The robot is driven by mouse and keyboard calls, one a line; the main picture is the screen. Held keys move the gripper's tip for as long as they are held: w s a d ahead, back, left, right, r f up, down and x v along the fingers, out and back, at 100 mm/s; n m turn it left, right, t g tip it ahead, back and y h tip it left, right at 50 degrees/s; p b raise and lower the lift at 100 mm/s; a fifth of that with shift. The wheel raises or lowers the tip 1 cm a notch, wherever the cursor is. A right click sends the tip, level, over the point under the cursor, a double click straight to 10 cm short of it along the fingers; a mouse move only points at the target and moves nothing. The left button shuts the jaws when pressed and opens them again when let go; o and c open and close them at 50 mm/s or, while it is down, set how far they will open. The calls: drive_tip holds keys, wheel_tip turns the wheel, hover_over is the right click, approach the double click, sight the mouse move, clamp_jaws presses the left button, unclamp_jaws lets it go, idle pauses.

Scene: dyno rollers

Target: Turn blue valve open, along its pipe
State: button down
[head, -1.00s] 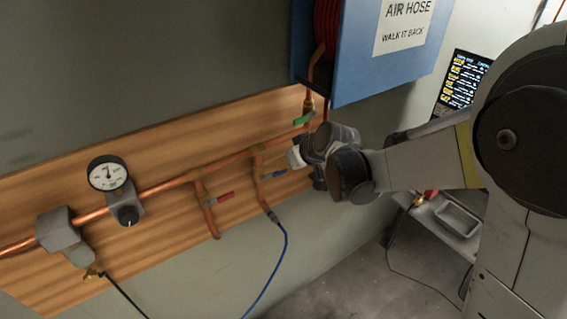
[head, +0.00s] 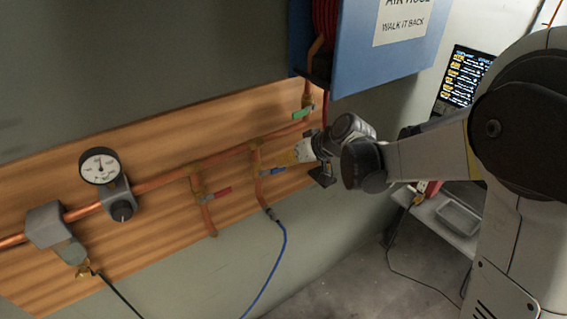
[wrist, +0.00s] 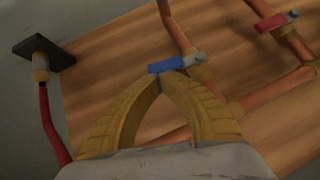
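The blue valve handle (head: 272,171) sits on a copper drop pipe on the wooden board and points sideways, across that pipe. In the wrist view the blue handle (wrist: 168,65) lies just beyond my fingertips. My gripper (wrist: 160,77) has its yellow fingers drawn together at the tips, with no clear gap. A small dark blue patch shows at the tips; I cannot tell whether they touch the handle. In the head view my gripper (head: 283,159) is at the handle's upper right side.
A red valve handle (head: 221,192) is on the drop to the left, and a green handle (head: 302,114) is at the upper right. A blue hose (head: 283,245) hangs below the blue valve. A blue hose cabinet (head: 385,55) juts out above. A gauge (head: 100,165) is at left.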

drive_tip(key=f+y+b, duration=0.1)
drive_tip(key=b, duration=0.1)
drive_tip(key=f+m+g+y+b, duration=0.1)
drive_tip(key=f+b, duration=0.1)
drive_tip(key=shift+w+d, duration=0.1)
drive_tip(key=shift+d, duration=0.1)
drive_tip(key=s+a+f+m+g+y+b, duration=0.1)
drive_tip(key=f+m+y+b, duration=0.4)
drive_tip(key=b, duration=0.8)
drive_tip(key=s+a+m+y, duration=0.1)
drive_tip(key=a+y, duration=0.1)
drive_tip(key=shift+g+y, duration=0.3)
drive_tip(key=shift+y, duration=0.1)
drive_tip(key=shift+s+a, duration=0.15)
drive_tip(key=shift+a, duration=0.05)
